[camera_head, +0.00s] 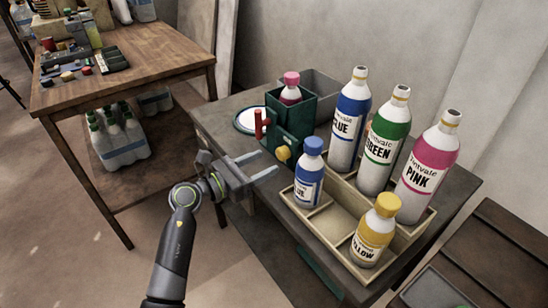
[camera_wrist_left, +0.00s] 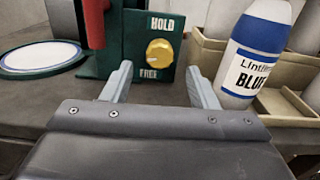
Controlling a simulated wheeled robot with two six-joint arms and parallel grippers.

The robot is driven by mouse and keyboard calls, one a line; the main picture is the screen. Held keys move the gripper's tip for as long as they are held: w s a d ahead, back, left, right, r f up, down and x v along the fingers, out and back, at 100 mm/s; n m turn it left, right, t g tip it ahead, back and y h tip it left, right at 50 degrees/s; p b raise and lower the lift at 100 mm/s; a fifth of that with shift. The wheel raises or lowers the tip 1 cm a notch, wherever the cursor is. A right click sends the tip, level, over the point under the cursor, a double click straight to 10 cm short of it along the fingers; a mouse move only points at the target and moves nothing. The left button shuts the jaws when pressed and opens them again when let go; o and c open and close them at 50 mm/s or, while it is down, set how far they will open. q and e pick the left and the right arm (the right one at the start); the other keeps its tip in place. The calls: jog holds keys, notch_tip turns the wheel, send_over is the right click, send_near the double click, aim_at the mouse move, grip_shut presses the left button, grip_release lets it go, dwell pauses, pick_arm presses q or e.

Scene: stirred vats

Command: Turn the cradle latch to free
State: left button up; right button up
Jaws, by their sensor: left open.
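The cradle latch is a yellow round knob (camera_wrist_left: 159,52) on the front of a green cradle (camera_head: 294,118). HOLD is printed above the knob and FREE below it. It also shows in the head view (camera_head: 283,153). I cannot tell for certain which word it points to. A pink-capped bottle (camera_head: 291,80) stands in the cradle. My left gripper (camera_head: 268,164) is open and empty, its fingers extended toward the knob. In the wrist view the fingertips (camera_wrist_left: 160,68) lie to either side of the knob, apparently short of it.
A blue-capped bottle (camera_head: 309,175) stands right of the gripper in a beige tray (camera_head: 335,222), with a yellow bottle (camera_head: 374,232) and large blue, green and pink bottles. A red handle (camera_head: 262,123) and white round plate (camera_head: 249,121) are left of the knob.

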aim_at(279, 156)
pick_arm(q)
jog(key=x, duration=0.3)
jog(key=shift+w+d, duration=0.2)
jog(key=shift+d, duration=0.1)
jog(key=shift+w+d, duration=0.2)
jog(key=shift+d, duration=0.05)
jog(key=shift+c, duration=1.5)
jog(key=c, duration=0.7)
jog(key=shift+o, duration=0.2)
jog(key=shift+r+n+p, duration=0.15)
jog(key=shift+n+p, duration=0.85)
jog(key=shift+p, duration=0.2)
jog(key=shift+n+p, duration=1.1)
jog(key=shift+p, duration=0.45)
jog(key=n+p, duration=0.2)
jog(key=shift+n, duration=0.4)
jog(key=shift+n+p, duration=0.8)
pick_arm(e)
jog(key=s+d+f, duration=0.2)
jog(key=s+f, duration=0.3)
jog(key=s, duration=0.3)
jog(key=shift+d+n+h, duration=0.15)
jog(key=shift+n+h, duration=0.25)
pick_arm(q)
jog(key=shift+f, duration=0.2)
pick_arm(e)
jog(key=shift+s, duration=0.2)
